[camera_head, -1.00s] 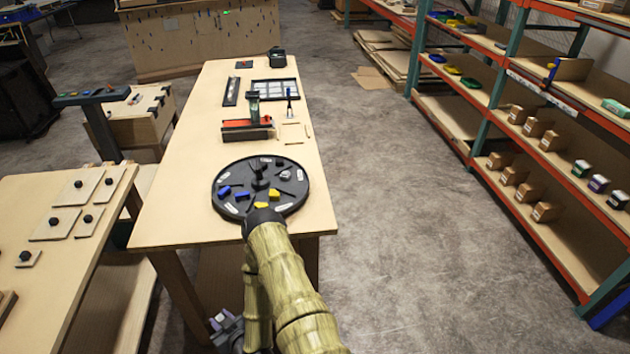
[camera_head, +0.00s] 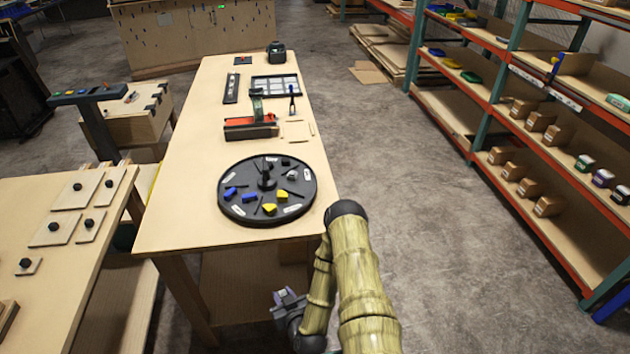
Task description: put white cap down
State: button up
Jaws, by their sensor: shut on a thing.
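My gripper (camera_head: 288,300) is low in the picture, beside the front end of the long table and below its top. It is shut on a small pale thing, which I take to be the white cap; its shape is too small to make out. A round black tray (camera_head: 242,179) with dividers and white labels lies on the near end of the table. Blue pieces (camera_head: 230,193), yellow pieces (camera_head: 270,209) and small dark pieces sit in its compartments around a black centre knob (camera_head: 267,181). My gripper is apart from the tray.
The long wooden table (camera_head: 190,215) holds a red and black fixture (camera_head: 250,130) and a dark grid frame (camera_head: 275,86) farther back. A second table (camera_head: 50,290) with knobbed plates stands at left. Shelves (camera_head: 540,170) line the right; the floor between is clear.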

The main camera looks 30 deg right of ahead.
jog(key=shift+d, duration=0.25)
jog(key=shift+r, duration=0.15)
